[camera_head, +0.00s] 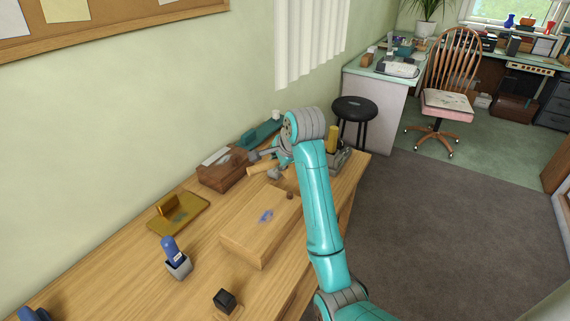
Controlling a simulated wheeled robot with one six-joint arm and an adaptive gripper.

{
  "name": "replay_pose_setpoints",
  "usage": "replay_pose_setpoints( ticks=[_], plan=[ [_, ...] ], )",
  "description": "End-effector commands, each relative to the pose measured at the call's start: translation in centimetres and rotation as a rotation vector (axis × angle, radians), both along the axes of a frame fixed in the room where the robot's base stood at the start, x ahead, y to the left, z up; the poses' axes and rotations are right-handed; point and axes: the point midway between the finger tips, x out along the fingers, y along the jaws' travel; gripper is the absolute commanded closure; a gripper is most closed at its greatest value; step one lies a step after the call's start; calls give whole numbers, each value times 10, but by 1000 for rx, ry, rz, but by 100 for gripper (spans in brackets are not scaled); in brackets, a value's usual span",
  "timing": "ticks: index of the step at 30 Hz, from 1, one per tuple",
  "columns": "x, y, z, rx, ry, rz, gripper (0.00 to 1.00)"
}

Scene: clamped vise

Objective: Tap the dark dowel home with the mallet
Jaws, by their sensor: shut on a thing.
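My gripper (276,157) is at the far part of the workbench, partly hidden by my own arm. It is shut on a tan wooden piece that looks like the mallet (261,168), held above the bench beyond the pale wooden block (250,240). A small dark brown peg, seemingly the dark dowel (290,194), shows at the block's far right end, close to my arm. How deep it sits is too small to tell. A grey vise (342,158) stands right of my arm, with a yellow upright piece (332,138) at it.
On the bench (125,270) are a brown box (222,176), a teal tool (261,133), a brass-coloured tray (180,214), a blue-handled item in a grey holder (176,262) and a black cube (225,299). A wall runs along the left. A black stool (354,108) stands beyond.

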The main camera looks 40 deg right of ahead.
Motion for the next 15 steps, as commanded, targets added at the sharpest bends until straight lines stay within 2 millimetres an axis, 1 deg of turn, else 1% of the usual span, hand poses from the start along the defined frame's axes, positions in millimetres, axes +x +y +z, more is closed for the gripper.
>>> replay_pose_setpoints(
  ticks=[5,15],
  plan=[
    [0,0,-5,0,-1,0,100],
    [0,0,-31,-1,-1,1,100]
  ],
)
